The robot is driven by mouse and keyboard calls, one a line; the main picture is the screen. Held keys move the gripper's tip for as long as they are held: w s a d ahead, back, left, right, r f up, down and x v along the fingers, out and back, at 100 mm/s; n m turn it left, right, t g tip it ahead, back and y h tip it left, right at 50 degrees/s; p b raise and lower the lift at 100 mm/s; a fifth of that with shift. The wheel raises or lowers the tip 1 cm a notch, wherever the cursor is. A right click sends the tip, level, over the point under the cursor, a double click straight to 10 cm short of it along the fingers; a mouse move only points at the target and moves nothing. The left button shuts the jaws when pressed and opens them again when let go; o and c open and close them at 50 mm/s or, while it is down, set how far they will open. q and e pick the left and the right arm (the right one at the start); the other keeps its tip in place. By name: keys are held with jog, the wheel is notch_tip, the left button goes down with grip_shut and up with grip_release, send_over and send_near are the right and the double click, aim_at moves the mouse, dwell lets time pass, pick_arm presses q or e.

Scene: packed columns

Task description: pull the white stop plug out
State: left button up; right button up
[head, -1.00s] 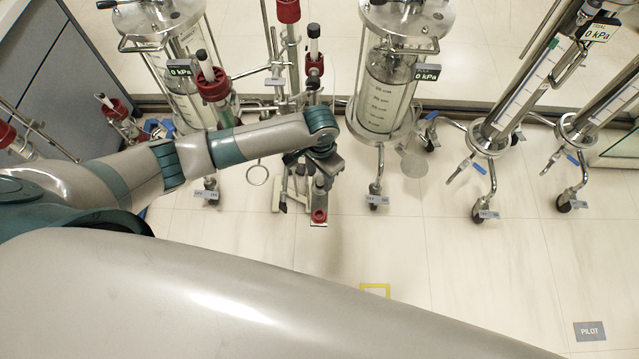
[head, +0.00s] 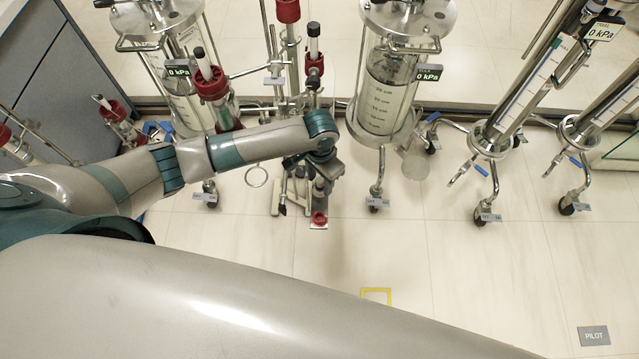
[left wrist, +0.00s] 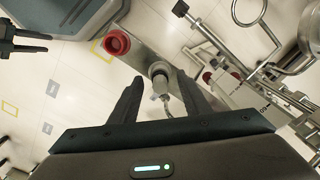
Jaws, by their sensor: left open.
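In the left wrist view, a small pale stopper (left wrist: 159,74), which looks like the white stop plug, stands on a metal bar. My left gripper (left wrist: 160,84) is open, with one dark finger on each side of the stopper's line. I cannot tell whether either finger touches it. In the head view my left gripper (head: 318,172) is over the bar and hides the stopper. A second pair of dark fingers, likely my right gripper (left wrist: 40,43), shows apart at the left edge of the wrist view.
A red cap (left wrist: 117,42) sits at the bar's end. Metal rods and a ring (left wrist: 249,8) crowd the wrist view's right side. In the head view, a glass column (head: 388,90) stands right of my gripper. The floor in front is clear around a yellow square (head: 376,296).

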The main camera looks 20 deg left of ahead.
aim_at(320, 181)
jog(key=shift+w, duration=0.1)
pick_arm(q)
grip_shut()
pick_arm(e)
jog(key=shift+w+a, duration=0.1)
jog(key=shift+w, duration=0.05)
pick_arm(q)
jog(key=shift+r+p, duration=0.6)
jog(key=shift+p, duration=0.4)
pick_arm(e)
jog(key=shift+r, duration=1)
jog(key=shift+s+f, duration=0.1)
jog(key=shift+s, duration=0.2)
